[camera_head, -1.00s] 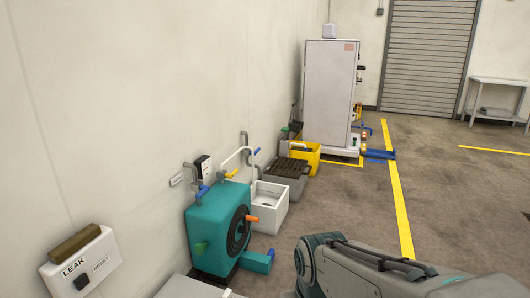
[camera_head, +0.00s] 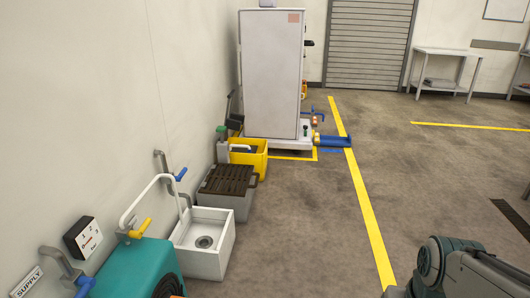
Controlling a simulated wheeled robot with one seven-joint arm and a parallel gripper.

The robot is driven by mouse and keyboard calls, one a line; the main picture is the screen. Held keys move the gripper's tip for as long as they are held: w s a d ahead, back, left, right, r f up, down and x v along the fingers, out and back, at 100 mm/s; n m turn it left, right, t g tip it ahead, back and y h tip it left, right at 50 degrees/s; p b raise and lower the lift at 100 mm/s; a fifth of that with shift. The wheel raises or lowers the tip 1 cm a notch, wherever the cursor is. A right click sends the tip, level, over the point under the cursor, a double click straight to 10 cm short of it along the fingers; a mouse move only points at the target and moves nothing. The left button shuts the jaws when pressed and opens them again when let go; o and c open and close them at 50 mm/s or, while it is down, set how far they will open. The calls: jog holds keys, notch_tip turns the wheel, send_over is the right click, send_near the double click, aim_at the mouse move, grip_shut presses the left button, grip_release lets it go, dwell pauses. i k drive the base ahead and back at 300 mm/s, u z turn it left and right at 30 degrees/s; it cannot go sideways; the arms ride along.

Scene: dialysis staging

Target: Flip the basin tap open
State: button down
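The white basin (camera_head: 228,256) stands on the floor against the left wall, with a round drain in its bottom. A thin white gooseneck pipe (camera_head: 152,184) arches from near a yellow lever (camera_head: 140,229) to above the basin. A blue lever (camera_head: 181,174) sits on a grey wall pipe behind the basin. I cannot tell for sure which lever is the basin tap. Part of my grey arm shows at the lower right, well apart from the basin. My gripper's fingers are not in view.
A teal machine (camera_head: 130,272) stands in front of the basin. A blue-handled valve (camera_head: 84,286) is by the SUPPLY sign (camera_head: 27,282). Beyond stand a grated grey box (camera_head: 236,202), a yellow bin (camera_head: 262,160) and a tall white cabinet (camera_head: 270,75).

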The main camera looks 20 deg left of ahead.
aim_at(178, 178)
jog(key=u, duration=0.2)
jog(key=i, duration=1.55)
jog(key=u, duration=1.25)
jog(key=i, duration=0.6)
jog(key=u, duration=0.35)
